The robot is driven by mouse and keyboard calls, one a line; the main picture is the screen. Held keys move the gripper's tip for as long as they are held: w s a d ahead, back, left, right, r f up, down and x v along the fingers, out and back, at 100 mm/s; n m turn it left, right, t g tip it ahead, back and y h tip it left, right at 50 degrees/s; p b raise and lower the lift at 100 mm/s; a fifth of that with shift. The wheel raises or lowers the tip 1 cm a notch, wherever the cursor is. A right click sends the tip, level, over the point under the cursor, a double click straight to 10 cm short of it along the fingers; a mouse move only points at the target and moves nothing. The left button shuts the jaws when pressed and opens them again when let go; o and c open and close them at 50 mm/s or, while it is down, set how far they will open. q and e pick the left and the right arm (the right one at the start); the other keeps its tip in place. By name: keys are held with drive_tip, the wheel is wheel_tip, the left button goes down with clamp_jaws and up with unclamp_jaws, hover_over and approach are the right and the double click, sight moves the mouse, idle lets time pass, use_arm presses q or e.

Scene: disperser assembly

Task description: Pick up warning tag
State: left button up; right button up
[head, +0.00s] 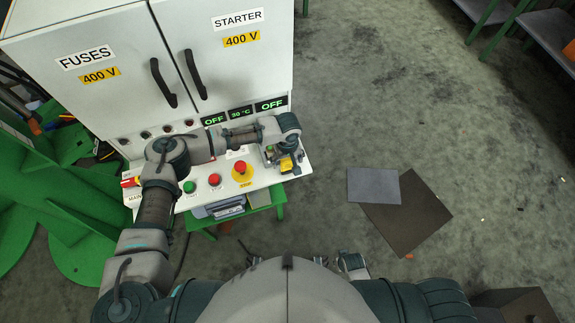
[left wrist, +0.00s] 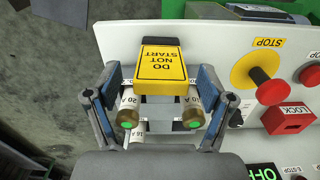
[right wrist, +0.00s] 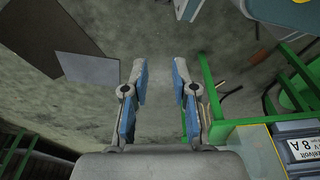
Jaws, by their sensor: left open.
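The yellow warning tag (left wrist: 162,67), lettered DO NOT START, lies on the white control panel (left wrist: 120,35) at its edge. In the left wrist view it sits upside down between the fingers of my left gripper (left wrist: 161,82). That gripper is open, one finger on each side of the tag, with no clear grip on it. In the head view the tag (head: 287,164) shows partly beneath my left gripper (head: 281,155). My right gripper (right wrist: 159,72) is open and empty above the floor, away from the panel.
A red lock (left wrist: 289,118) and yellow-based stop button (left wrist: 257,80) are close by. The cabinet (head: 150,60) rises behind the panel. A green frame (right wrist: 215,100) stands right of my right gripper.

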use_arm(q)
wheel_tip(320, 180, down, 3)
drive_tip(key=shift+r, duration=0.1)
drive_tip(key=c, duration=1.3)
drive_tip(key=shift+o, duration=0.2)
